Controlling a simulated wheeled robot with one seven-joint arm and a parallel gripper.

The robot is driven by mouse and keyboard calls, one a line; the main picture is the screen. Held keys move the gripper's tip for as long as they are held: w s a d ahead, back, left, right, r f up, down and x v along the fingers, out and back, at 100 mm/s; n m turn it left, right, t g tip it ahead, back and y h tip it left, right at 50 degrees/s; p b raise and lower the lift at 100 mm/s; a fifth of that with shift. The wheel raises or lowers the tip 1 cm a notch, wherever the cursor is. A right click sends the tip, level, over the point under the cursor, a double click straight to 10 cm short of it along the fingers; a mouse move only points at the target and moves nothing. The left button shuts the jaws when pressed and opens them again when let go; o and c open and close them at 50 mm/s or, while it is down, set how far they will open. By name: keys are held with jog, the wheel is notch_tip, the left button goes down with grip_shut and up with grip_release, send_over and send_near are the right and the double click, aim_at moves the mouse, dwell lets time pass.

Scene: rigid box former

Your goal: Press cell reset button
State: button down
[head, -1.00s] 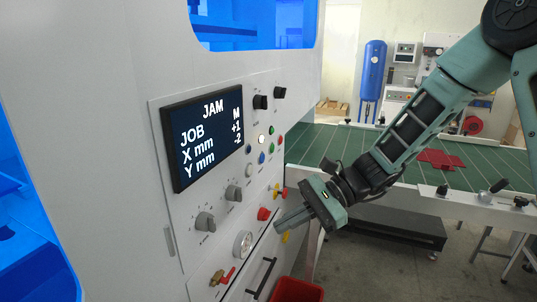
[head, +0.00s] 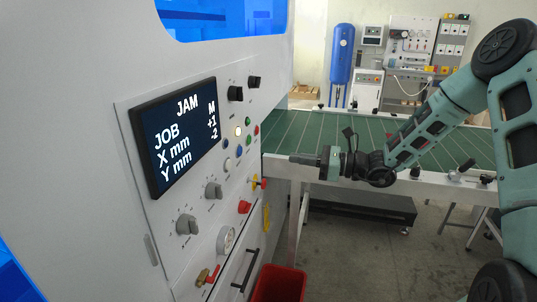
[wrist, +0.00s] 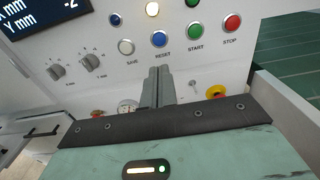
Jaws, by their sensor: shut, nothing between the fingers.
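The blue reset button (wrist: 158,39) is in the lower button row of the panel in the wrist view, with the word RESET under it. In the head view it is a small blue dot (head: 238,152) right of the screen. My gripper (head: 293,159) is shut and empty, level, pointing left at the panel. A gap shows between its fingertips and the panel. In the wrist view the closed fingertips (wrist: 160,70) appear just below the RESET label, lower than the button. Nothing hides the button.
White SAVE (wrist: 126,47), green START (wrist: 195,29) and red STOP (wrist: 232,22) buttons flank it. Knobs (wrist: 91,62) and a yellow-red emergency stop (wrist: 216,91) are nearby. The screen (head: 180,135) reads JAM. The green conveyor (head: 330,129) lies behind my gripper.

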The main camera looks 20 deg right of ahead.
aim_at(241, 152)
jog(key=p+x, duration=0.3)
jog(key=x, duration=1)
jog(key=shift+r, duration=0.1)
jog(key=shift+w+a, duration=0.2)
jog(key=shift+a, duration=0.1)
